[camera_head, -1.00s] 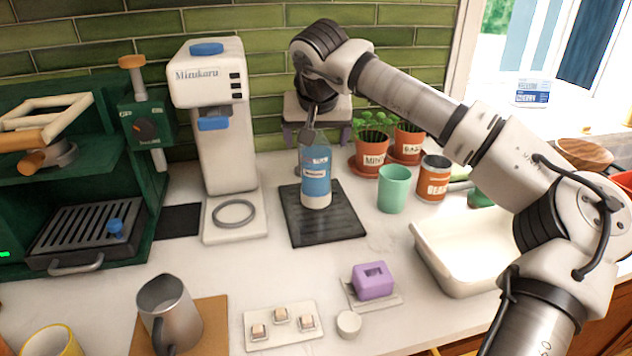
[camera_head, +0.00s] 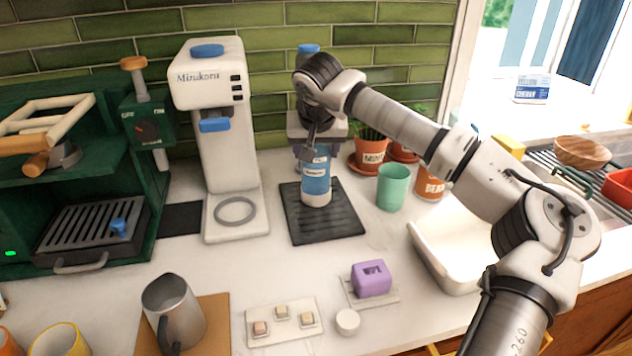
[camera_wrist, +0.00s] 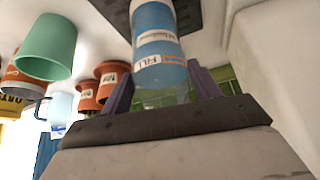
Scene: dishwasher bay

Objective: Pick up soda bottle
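The soda bottle (camera_head: 316,181), with a blue and white label, stands upright on a black ridged mat (camera_head: 341,225). My gripper (camera_head: 314,152) is low over its top, and my wrist partly hides the bottle's neck in the head view. In the wrist view, the bottle (camera_wrist: 159,45) appears upside down, between the two purple fingers of my gripper (camera_wrist: 161,88). The fingers are apart, with gaps visible beside the clear, narrower neck. I cannot see either finger pressing on it.
A green cup (camera_head: 391,187), an orange can (camera_head: 429,184) and potted plants (camera_head: 368,154) stand to the right. A white basin (camera_head: 440,252) is at front right.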

